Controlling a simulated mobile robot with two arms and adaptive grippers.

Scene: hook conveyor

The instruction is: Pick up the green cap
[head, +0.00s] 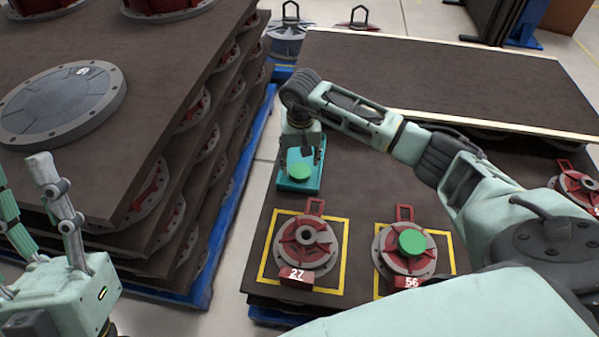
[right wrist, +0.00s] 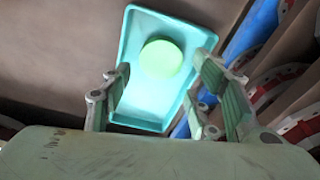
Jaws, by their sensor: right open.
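A round green cap (head: 299,171) lies in a small teal tray (head: 291,185) near the table's left edge. The cap also shows in the right wrist view (right wrist: 161,58), towards the tray's far part. My right gripper (head: 302,153) is above the tray, its fingers open and apart, with nothing between them; in the right wrist view the fingers (right wrist: 158,85) straddle the tray's near part. Another green cap (head: 412,242) sits on the red and grey hub marked 56. My left gripper (head: 28,180) is open and empty at the lower left.
A red hub marked 27 (head: 304,243) stands in a yellow square, uncapped. A tall stack of brown boards (head: 140,130) is left of the tray across a narrow gap. A raised brown board (head: 440,80) lies behind my right arm.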

